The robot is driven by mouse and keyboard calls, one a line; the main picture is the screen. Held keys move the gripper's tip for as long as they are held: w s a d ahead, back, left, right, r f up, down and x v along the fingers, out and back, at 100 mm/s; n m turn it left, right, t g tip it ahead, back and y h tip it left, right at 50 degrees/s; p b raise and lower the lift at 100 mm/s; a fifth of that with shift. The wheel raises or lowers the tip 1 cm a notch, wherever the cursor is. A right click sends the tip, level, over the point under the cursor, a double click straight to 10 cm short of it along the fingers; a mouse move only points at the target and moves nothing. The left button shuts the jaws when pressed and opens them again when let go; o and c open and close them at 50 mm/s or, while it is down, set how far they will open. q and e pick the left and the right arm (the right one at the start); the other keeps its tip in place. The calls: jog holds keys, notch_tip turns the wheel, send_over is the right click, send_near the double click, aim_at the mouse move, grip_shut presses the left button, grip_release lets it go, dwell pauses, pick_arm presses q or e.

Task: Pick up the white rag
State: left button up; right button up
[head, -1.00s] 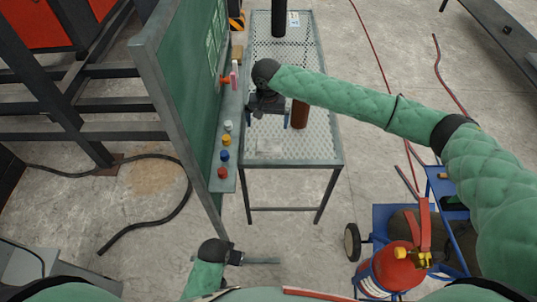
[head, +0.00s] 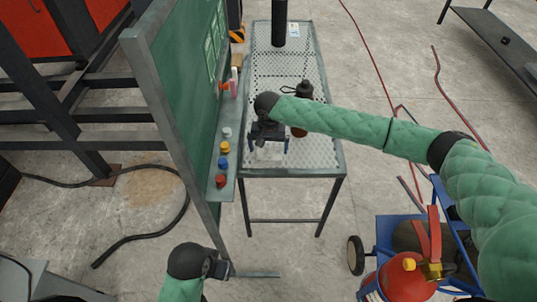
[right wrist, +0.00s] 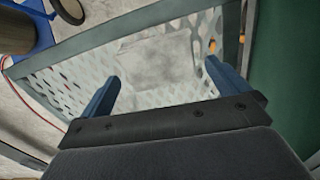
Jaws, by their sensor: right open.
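The white rag (head: 270,154) looks like a pale, flat patch on the perforated metal table (head: 312,165), near its front edge. My right gripper (head: 268,146) is over it with its two blue fingers apart and nothing between them. In the right wrist view the rag (right wrist: 160,52) lies beyond and between the open fingertips (right wrist: 162,72), pale grey and faint against the perforated top. I cannot tell how high the fingers are above it. My left gripper (head: 217,268) is low in the head view, away from the table; its fingers are not clear.
A green board (head: 185,90) with a ledge of coloured-capped items (head: 224,148) stands left of the table. A dark bottle (head: 304,92) and a black post (head: 279,25) are on the table. A red fire extinguisher (head: 402,278) stands at lower right.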

aim_at(269, 156)
jog(key=shift+f, duration=1.35)
pick_arm(q)
jog(key=shift+s+a+r, duration=0.2)
jog(key=shift+a+r, duration=0.15)
jog(key=shift+r, duration=0.15)
pick_arm(e)
jog(key=c, duration=0.8)
jog(key=shift+r, duration=0.1)
